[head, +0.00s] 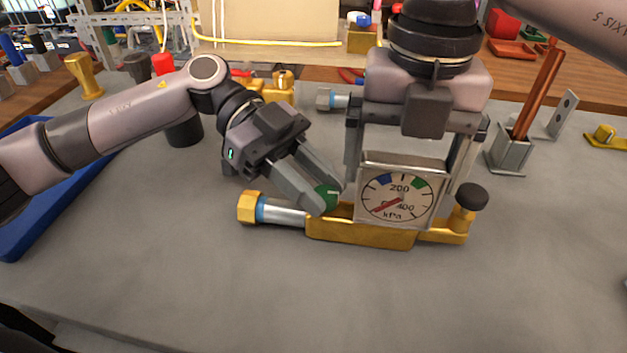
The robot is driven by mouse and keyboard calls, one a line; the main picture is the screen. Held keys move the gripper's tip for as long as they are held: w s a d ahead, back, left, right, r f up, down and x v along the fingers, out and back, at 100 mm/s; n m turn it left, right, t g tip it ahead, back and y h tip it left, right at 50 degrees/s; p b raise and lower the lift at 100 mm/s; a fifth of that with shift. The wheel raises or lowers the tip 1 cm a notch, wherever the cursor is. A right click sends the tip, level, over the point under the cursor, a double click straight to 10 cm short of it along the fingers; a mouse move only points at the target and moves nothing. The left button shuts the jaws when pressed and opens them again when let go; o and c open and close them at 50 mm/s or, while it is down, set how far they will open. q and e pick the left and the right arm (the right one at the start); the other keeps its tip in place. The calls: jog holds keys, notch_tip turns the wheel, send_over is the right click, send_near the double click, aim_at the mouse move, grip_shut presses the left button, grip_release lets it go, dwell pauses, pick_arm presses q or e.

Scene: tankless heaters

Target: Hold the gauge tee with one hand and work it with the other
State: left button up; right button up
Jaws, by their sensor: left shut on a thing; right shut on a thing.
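The gauge tee (360,234) lies on the grey bench top, with a brass body, a silver pipe and hex nut at its left end and a black knob on a brass stem at its right. Its square metal gauge (397,198) stands upright, its dial marked in kPa and its red needle pointing lower left. My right gripper (408,160) comes down from above, its fingers on either side of the gauge case. My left gripper (328,200) reaches in from the left, shut on the tee just left of the gauge. Its fingertips hide the exact contact.
Brass fittings (278,85) stand behind my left gripper. A grey holder (507,155) with copper rods stands at right, beside a metal bracket (564,113). A blue tray (60,205) is at left. The bench front is clear.

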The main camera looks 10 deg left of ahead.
pick_arm(q)
jog(key=shift+w, duration=0.1)
dwell(0.4)
jog(key=o, duration=1.1)
jog(key=shift+c, duration=0.2)
jog(key=v, duration=1.2)
jog(key=shift+w, duration=0.1)
pick_arm(e)
jog(key=o, duration=1.3)
